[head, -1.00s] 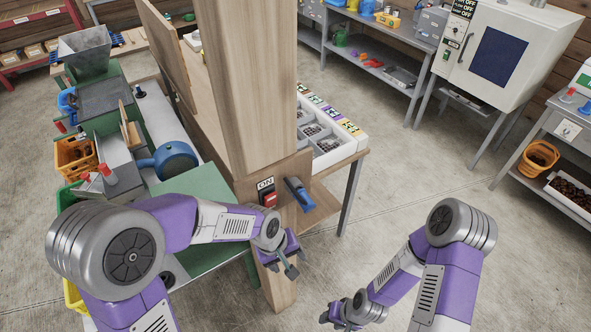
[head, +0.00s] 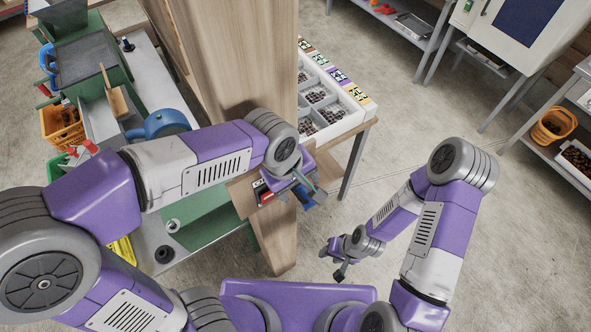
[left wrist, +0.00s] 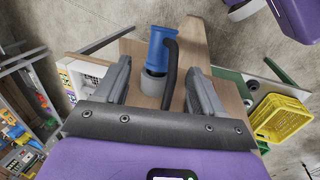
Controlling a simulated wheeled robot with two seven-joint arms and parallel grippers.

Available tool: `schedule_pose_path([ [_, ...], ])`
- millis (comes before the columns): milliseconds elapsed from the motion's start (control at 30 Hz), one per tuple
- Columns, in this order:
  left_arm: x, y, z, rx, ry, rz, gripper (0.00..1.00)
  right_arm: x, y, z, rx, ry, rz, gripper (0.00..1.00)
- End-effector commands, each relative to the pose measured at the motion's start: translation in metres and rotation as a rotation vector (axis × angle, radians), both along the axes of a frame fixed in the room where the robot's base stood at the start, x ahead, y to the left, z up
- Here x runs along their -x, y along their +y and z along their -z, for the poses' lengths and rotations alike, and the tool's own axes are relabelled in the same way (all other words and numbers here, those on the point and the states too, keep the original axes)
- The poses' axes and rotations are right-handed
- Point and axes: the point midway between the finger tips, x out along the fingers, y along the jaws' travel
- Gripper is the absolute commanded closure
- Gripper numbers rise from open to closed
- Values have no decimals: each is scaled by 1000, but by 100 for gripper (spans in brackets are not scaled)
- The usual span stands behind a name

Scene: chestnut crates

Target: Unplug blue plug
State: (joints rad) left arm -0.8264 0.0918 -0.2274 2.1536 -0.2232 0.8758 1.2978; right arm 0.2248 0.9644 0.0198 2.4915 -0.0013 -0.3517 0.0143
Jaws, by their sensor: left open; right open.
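The blue plug (left wrist: 161,47) sits at a grey round socket (left wrist: 153,84) on a wooden post, with a black cord (left wrist: 171,70) bending away from it. In the head view the blue plug (head: 318,197) is partly hidden by my left gripper (head: 306,184). In the left wrist view my left gripper (left wrist: 160,66) is open, its fingers on either side of the plug and cord, with gaps visible on both sides. My right gripper (head: 337,261) is open and empty, low above the floor, right of the post.
A red switch (head: 264,194) is on the wooden post (head: 232,70) just left of the plug. A white sorting tray (head: 352,117) stands behind on a bench. A yellow crate (left wrist: 283,119) shows in the wrist view. Open floor lies to the right.

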Motion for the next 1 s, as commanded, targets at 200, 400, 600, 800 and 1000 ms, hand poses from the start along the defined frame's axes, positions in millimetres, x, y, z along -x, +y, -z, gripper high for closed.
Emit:
schedule_pose_path([
  [200,-4,-7,33,-3,3,1,31,0,0,6,0,-1,0,57],
  [400,-6,-9,46,-1,1,0,31,0,0,7,0,-1,0,57],
  [600,-7,-10,47,0,0,0,31,-1,0,7,0,-1,0,57],
  [800,-7,-10,46,0,0,0,51,-1,0,7,0,-1,0,57],
  [1000,-7,-10,46,0,0,0,82,-1,0,7,0,-1,0,57],
])
